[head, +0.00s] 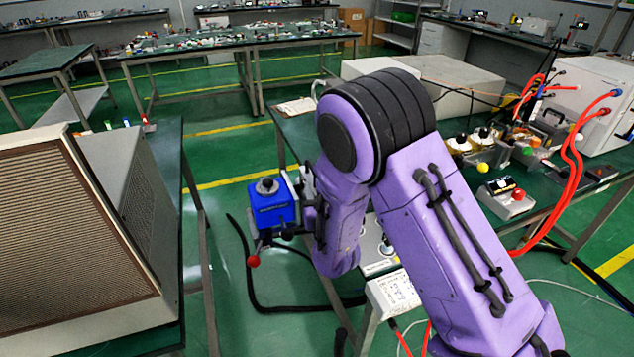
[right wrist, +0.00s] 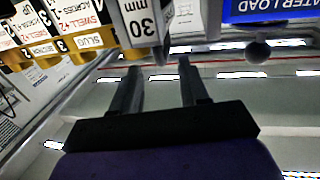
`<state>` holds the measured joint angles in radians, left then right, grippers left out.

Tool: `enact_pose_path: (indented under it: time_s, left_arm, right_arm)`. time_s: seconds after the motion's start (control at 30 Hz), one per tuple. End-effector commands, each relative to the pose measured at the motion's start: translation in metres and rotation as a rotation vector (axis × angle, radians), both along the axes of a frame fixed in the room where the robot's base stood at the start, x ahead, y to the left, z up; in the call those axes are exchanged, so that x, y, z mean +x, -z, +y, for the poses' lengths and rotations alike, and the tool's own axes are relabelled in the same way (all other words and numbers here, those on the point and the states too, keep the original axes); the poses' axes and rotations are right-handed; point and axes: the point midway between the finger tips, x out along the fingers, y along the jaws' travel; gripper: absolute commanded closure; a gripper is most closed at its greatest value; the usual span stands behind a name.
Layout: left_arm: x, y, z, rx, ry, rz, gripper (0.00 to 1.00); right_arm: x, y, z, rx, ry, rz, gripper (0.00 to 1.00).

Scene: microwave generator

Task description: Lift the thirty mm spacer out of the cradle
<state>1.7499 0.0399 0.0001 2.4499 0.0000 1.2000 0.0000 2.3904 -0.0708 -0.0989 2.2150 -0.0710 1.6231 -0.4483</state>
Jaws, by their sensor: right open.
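The thirty mm spacer (right wrist: 143,22), a pale block marked "30 mm", stands at the top of the right wrist view. Yellow cradle parts (right wrist: 90,52) with printed labels such as "SLUG" lie beside it to the left; how the spacer is seated cannot be made out. My right gripper (right wrist: 159,66) is open, its two dark fingers apart and pointing towards the spacer, with nothing visibly held between them. In the head view my purple right arm hides the spacer, the cradle and the gripper. My left gripper is not in view.
A blue water load box (head: 271,203) with a red-knobbed lever stands just left of my arm; its blue side also shows in the right wrist view (right wrist: 265,10). A bench (head: 535,215) with red cables is at right. A large vented cabinet (head: 75,230) is at left.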

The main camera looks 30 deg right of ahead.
Motion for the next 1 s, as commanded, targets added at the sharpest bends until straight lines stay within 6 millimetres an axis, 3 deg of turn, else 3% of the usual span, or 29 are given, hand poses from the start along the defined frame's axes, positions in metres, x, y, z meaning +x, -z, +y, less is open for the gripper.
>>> enact_pose_path:
  time_s: [0.23,0.57,0.7,1.0]
  left_arm:
    - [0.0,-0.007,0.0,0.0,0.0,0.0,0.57]
    - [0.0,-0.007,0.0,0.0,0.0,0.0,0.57]
    - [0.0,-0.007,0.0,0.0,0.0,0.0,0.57]
    - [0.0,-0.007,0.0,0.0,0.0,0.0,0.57]
  right_arm:
    - [0.026,0.0,-0.013,0.0,0.002,0.0,0.56]
    - [0.03,0.0,-0.014,0.0,0.001,0.0,0.56]
    - [0.029,0.0,-0.014,0.0,0.001,0.0,0.98]
    - [0.029,0.0,-0.014,0.001,0.0,0.0,1.0]
